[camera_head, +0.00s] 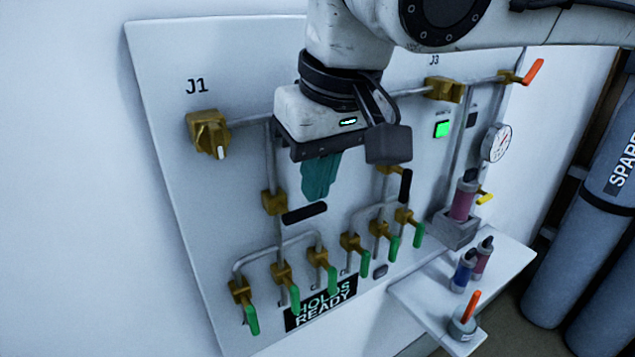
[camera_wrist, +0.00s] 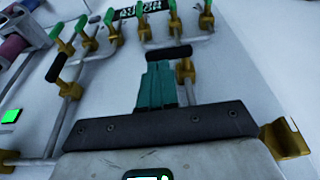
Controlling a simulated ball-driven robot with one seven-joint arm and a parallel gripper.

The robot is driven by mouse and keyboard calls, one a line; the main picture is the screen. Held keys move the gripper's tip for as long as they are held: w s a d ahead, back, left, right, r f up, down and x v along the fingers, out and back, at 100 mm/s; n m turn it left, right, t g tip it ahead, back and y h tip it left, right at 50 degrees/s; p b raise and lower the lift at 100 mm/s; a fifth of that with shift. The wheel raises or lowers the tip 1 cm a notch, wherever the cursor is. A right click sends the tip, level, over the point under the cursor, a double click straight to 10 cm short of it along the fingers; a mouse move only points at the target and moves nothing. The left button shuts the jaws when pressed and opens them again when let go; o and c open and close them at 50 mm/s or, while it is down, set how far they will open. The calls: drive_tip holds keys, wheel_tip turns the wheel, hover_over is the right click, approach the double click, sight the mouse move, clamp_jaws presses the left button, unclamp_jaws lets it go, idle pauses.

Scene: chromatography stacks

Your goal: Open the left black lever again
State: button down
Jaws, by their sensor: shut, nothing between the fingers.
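The left black lever (camera_head: 305,213) extends sideways to the right from its brass valve (camera_head: 274,202), across the pipe. It also shows in the wrist view (camera_wrist: 168,53). My gripper (camera_head: 315,196) has teal fingers, shut and empty, just above this lever in the head view. In the wrist view the fingertips (camera_wrist: 158,66) end right beside the lever handle; I cannot tell whether they touch it. The right black lever (camera_head: 406,186) is near vertical, roughly in line with its pipe, and shows in the wrist view (camera_wrist: 56,68).
Several green levers (camera_head: 331,280) hang below, near the "HOLDS READY" sign (camera_head: 320,303). A shelf (camera_head: 408,294) with small cartridges juts out at lower right.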

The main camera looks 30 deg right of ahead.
drive_tip(key=shift+f, duration=0.5)
drive_tip(key=shift+d+f, duration=0.1)
drive_tip(key=shift+d+f, duration=0.1)
drive_tip(key=shift+d, duration=0.1)
idle(0.5)
drive_tip(key=shift+r+p, duration=0.85)
